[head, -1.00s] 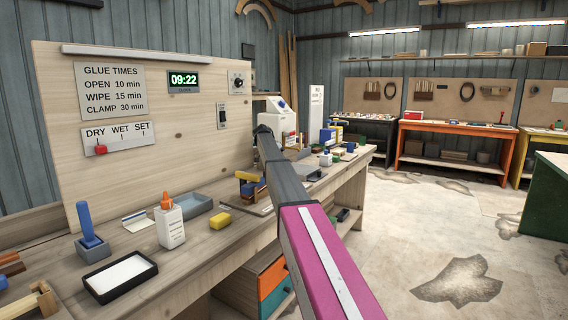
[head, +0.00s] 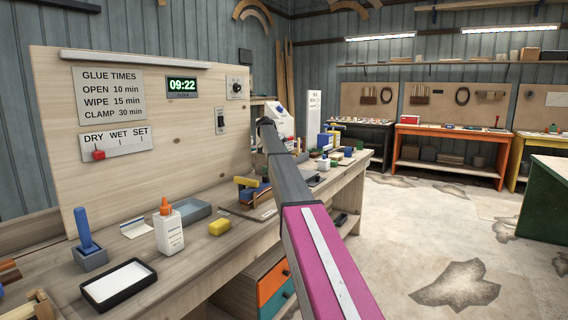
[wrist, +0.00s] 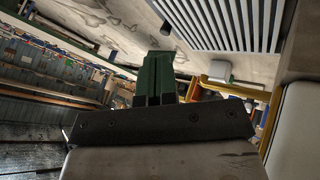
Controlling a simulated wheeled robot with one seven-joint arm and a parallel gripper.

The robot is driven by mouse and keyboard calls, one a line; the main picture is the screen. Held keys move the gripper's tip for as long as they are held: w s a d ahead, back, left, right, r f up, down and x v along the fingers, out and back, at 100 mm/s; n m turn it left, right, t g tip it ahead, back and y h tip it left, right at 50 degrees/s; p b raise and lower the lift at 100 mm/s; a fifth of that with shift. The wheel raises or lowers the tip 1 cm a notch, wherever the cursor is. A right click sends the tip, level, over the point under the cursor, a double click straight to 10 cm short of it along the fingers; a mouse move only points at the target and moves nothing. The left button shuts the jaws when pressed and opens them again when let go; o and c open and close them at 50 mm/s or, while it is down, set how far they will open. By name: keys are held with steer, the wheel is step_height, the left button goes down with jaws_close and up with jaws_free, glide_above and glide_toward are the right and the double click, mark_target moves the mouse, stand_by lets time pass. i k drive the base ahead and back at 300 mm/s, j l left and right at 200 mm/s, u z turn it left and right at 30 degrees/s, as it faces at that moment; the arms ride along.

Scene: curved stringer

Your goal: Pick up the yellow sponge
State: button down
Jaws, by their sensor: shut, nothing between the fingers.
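The yellow sponge (head: 219,227) lies on the wooden bench top (head: 205,262) in the head view, right of the white glue bottle with the orange tip and in front of the grey tray. My arm reaches from the lower right of the head view toward the back of the bench, its far end well above and beyond the sponge. My gripper's fingers cannot be made out there. In the wrist view my gripper (wrist: 158,75) shows as dark green fingers close together, with nothing held between them. The sponge is not seen in the wrist view.
Near the sponge stand the glue bottle (head: 168,229), a grey tray (head: 188,213), a blue-handled brush in a holder (head: 88,240) and a black-rimmed white tray (head: 118,284). A clamp with a yellow handle (head: 248,184) sits further right. Floor right of the bench is open.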

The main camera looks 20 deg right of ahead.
mark_target(218, 227)
steer(key=k, duration=1)
